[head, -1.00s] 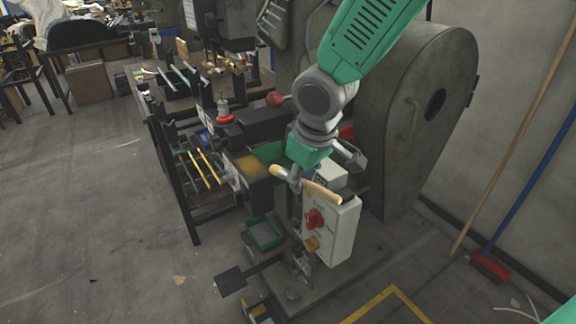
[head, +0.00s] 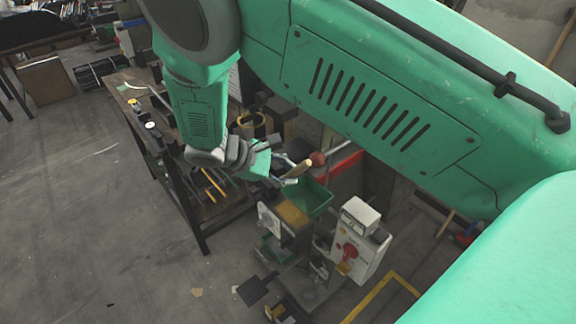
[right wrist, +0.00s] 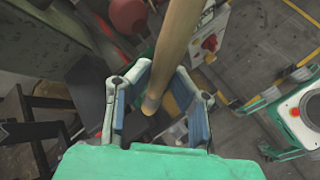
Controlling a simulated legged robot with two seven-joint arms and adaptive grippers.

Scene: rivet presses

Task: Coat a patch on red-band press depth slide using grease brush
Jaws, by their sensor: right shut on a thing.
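My right gripper (head: 284,174) is shut on the wooden handle (head: 298,169) of what looks like the grease brush. In the right wrist view the handle (right wrist: 175,45) passes between the fingers (right wrist: 160,98). I cannot make out the bristles. The gripper appears above and beside a green tray (head: 314,198) on the press in the head view. A block with an amber top face (head: 291,213) sits in front of that tray. A red band (head: 340,169) shows behind the gripper. I cannot tell for sure which part is the depth slide. My left gripper is not in view.
A white control box (head: 358,248) with a red knob stands right of the tray. A red ball knob (head: 318,158) is close to the handle. A dark workbench (head: 200,240) with tools stands left. Bare floor (head: 90,230) lies left. My own arm hides much of the press.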

